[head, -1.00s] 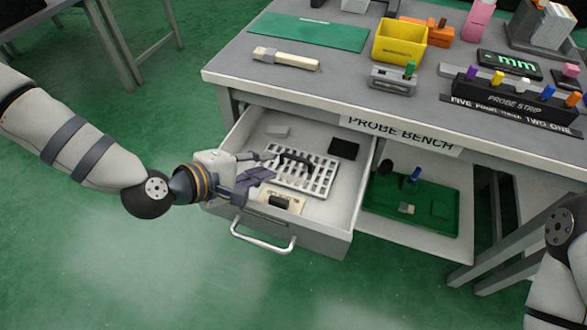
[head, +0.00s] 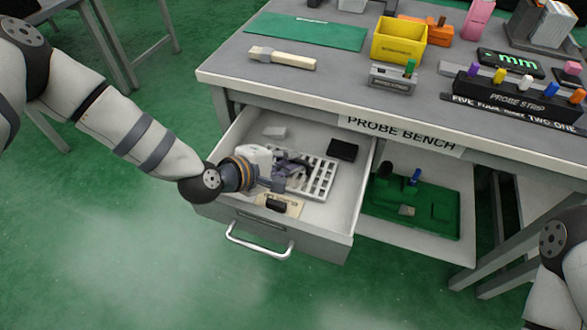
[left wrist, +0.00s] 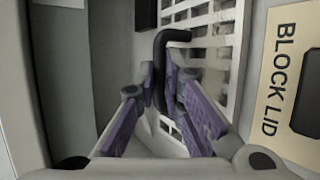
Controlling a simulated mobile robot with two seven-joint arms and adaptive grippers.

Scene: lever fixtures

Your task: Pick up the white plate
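The white plate (head: 322,182) is a slotted grid with a black handle, lying in the open drawer. My left gripper (head: 291,170) is over its left part and hides the handle in the head view. In the left wrist view the black handle (left wrist: 160,90) stands between the two fingertips (left wrist: 161,78), with hardly any gap on either side, and the fingers look closed on it. The plate's slots (left wrist: 205,45) show behind. The plate still looks flat in the drawer. My right gripper is not in view; only part of its arm shows at the right edge.
The drawer (head: 230,215) also holds a block lid (head: 283,204), a black block (head: 343,150) and a small white block (head: 275,132). Its walls rise close around my gripper. A green tray (head: 415,210) sits on a shelf to the right. The bench top (head: 330,85) overhangs behind.

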